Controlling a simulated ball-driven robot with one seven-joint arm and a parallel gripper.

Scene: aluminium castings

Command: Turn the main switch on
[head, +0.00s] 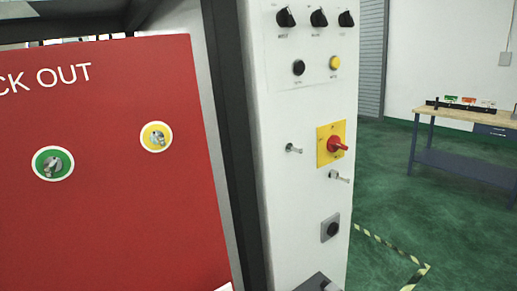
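The main switch is a red rotary handle (337,145) on a square yellow plate (323,154), on the white panel (293,205) right of centre. It is seen at a slant, and its red grip sticks out to the right. I cannot read its markings or tell its setting. My gripper is not in view, and nothing touches the switch.
The panel also has several black knobs (318,18), a black button (299,68), a yellow button (335,63), toggle levers (293,149) and a grey-framed button (331,228). A red lockout board (100,210) stands left. A workbench (465,117) stands right on open green floor (400,220).

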